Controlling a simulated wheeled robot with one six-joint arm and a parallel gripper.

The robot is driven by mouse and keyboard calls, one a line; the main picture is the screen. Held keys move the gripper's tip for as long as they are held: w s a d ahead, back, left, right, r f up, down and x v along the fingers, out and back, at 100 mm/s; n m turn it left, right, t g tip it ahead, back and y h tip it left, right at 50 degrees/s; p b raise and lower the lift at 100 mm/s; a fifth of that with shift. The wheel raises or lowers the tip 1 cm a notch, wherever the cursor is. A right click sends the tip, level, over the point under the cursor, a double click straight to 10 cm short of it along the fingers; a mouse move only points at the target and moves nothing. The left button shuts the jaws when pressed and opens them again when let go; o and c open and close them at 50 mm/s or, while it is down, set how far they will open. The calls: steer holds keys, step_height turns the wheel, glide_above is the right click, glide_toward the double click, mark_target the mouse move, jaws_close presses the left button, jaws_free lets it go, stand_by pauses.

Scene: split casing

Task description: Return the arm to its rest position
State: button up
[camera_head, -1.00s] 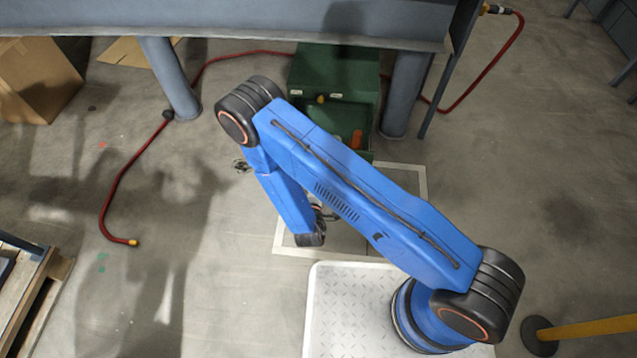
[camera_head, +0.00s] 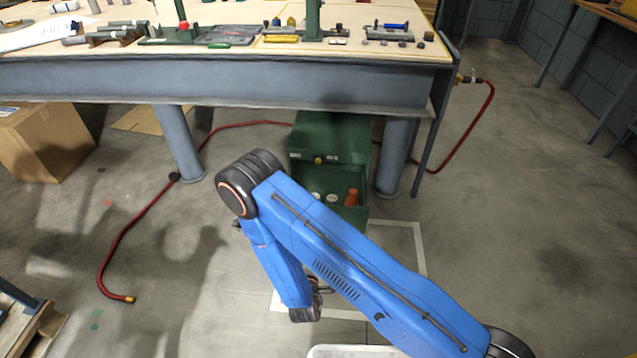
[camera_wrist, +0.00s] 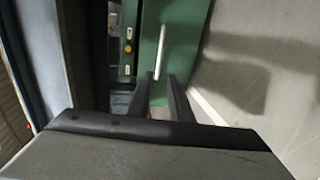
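My blue arm is bent at the elbow in the head view, with its wrist low in front of the green cabinet (camera_head: 330,134). My gripper (camera_wrist: 158,82) shows in the wrist view as two dark fingers standing apart, with nothing seen between them. In the head view the gripper is mostly hidden by my arm. Beyond the fingers in the wrist view is a green surface (camera_wrist: 180,28) with a pale bar-like handle (camera_wrist: 161,50). I cannot tell how far the fingers are from it.
The workbench (camera_head: 250,82) stands above, with parts on top. A red hose (camera_head: 145,215) lies on the floor. A cardboard box (camera_head: 45,142) is left. Floor to the right is clear.

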steer(key=shift+w+r, duration=0.1)
steer(key=w+r+m+g+y, duration=0.1)
steer(key=w+r+m+g, duration=0.1)
steer(key=w+r+m, duration=0.45)
steer(key=w+r+m+g, duration=0.1)
steer(key=w+r+g, duration=0.15)
steer(key=r, duration=0.75)
steer(key=s+d+r+m+g+y, duration=0.15)
steer(key=d+r, duration=0.25)
steer(key=r, duration=0.5)
steer(key=d+r+m+g+y, duration=0.15)
steer(key=d+r, duration=0.35)
steer(key=r, duration=0.5)
steer(key=s+d+r+m+g, duration=0.1)
steer(key=s+d+r+m, duration=0.2)
steer(key=s+d+r, duration=0.95)
steer(key=s+d+r+m+h, duration=0.1)
steer(key=s+d, duration=0.3)
steer(key=s, duration=0.3)
steer(key=s+d+r+m+g+h, duration=0.1)
steer(key=s+d, duration=0.3)
steer(key=s, duration=0.4)
steer(key=s+d+r+m+g+h, duration=0.1)
steer(key=s+d+r+m, duration=0.1)
steer(key=s, duration=0.5)
steer(key=shift+s+d+r, duration=0.25)
steer(key=shift+d+r, duration=0.5)
steer(key=shift+d, duration=0.3)
